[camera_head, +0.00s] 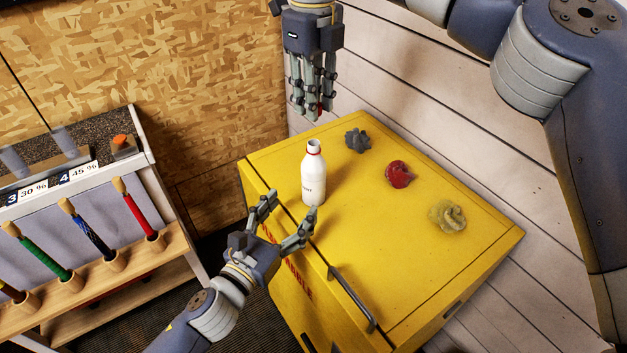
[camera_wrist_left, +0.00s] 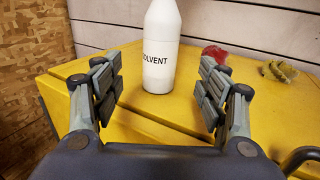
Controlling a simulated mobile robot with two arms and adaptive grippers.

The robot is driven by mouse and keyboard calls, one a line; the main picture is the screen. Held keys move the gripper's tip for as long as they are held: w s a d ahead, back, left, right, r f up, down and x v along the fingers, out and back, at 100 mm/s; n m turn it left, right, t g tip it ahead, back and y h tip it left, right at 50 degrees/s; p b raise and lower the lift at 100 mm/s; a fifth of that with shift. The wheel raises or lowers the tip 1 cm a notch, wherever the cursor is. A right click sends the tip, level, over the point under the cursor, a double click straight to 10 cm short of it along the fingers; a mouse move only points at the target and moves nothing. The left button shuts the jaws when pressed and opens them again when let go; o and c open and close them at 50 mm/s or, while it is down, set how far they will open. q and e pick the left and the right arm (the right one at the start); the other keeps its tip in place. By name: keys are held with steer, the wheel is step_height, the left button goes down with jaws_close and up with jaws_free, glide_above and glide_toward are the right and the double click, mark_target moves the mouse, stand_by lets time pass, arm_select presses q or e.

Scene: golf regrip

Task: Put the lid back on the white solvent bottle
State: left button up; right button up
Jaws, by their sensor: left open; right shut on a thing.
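The white solvent bottle (camera_head: 313,180) stands upright on top of the yellow cabinet, near its left edge. Its narrow neck is uncovered and has a red ring. In the left wrist view the bottle (camera_wrist_left: 161,50) shows the word SOLVENT, and its top is cut off. My left gripper (camera_head: 294,204) is open in front of the bottle. In its wrist view the bottle appears between the spread fingers, apart from them. My right gripper (camera_head: 308,112) points down above and behind the bottle. It is shut on a small red thing, likely the lid (camera_head: 317,108), mostly hidden by the fingers.
The yellow cabinet (camera_head: 400,290) has a dark handle (camera_head: 352,300) at its front edge. Crumpled grey (camera_head: 357,140), red (camera_head: 399,174) and yellowish (camera_head: 447,216) rags lie right of the bottle. A plank wall is behind.

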arm_select(q)
steer(key=x, duration=1)
jaws_close()
arm_select(e)
glide_above(314, 142)
steer(key=shift+f, duration=2.5)
steer(key=shift+s+f, duration=0.1)
steer(key=shift+f, duration=0.8)
steer(key=shift+f, duration=0.55)
